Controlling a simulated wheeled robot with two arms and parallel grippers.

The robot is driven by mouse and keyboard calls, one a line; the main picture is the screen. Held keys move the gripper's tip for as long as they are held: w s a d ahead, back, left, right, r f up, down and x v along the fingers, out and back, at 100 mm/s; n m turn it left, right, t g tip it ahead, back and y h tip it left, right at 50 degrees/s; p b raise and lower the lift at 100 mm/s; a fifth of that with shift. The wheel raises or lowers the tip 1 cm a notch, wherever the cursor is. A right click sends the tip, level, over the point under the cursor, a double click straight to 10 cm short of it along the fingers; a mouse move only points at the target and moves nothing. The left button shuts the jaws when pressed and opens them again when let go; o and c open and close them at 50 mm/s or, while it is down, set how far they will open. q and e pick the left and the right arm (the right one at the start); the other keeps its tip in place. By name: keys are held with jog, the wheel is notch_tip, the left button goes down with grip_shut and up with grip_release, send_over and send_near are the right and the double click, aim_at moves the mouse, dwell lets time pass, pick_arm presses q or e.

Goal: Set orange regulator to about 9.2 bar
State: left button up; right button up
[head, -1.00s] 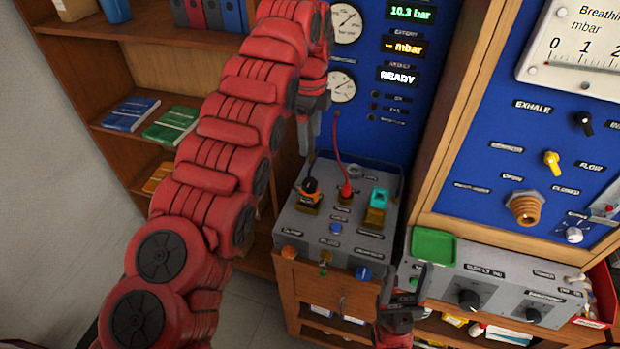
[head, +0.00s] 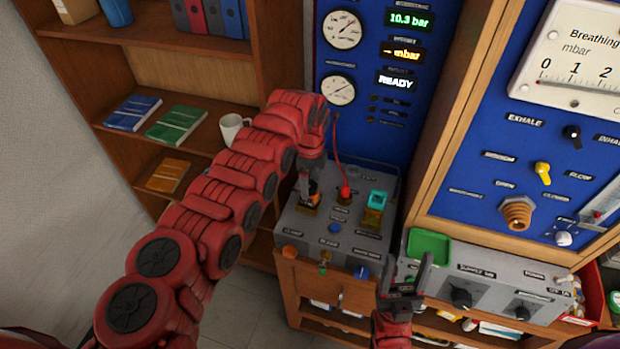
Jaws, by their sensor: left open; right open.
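The upper display (head: 408,19) reads 10.3 bar. My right gripper (head: 408,275) is open and empty, low in front of the grey supply panel near the green tray.
A red plug with a red hose (head: 345,190) and a teal-topped part (head: 376,199) stand right of the regulator. A green tray (head: 429,245) lies on the supply panel (head: 490,278). A white mug (head: 233,128) stands on the shelf behind my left arm.

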pick_arm(q)
grip_shut()
jog(key=shift+f+n+b, duration=0.2)
jog(key=shift+n+b, duration=0.3)
jog(key=shift+b, duration=0.35)
jog(key=n+b, duration=0.9)
jog(key=b, duration=0.3)
jog(key=n+b, duration=0.3)
jog(key=n, duration=0.1)
jog(key=shift+r, duration=0.1)
jog(key=shift+r+n+b, duration=0.1)
jog(key=shift+n+b, duration=0.65)
jog(key=shift+n, duration=0.35)
grip_release()
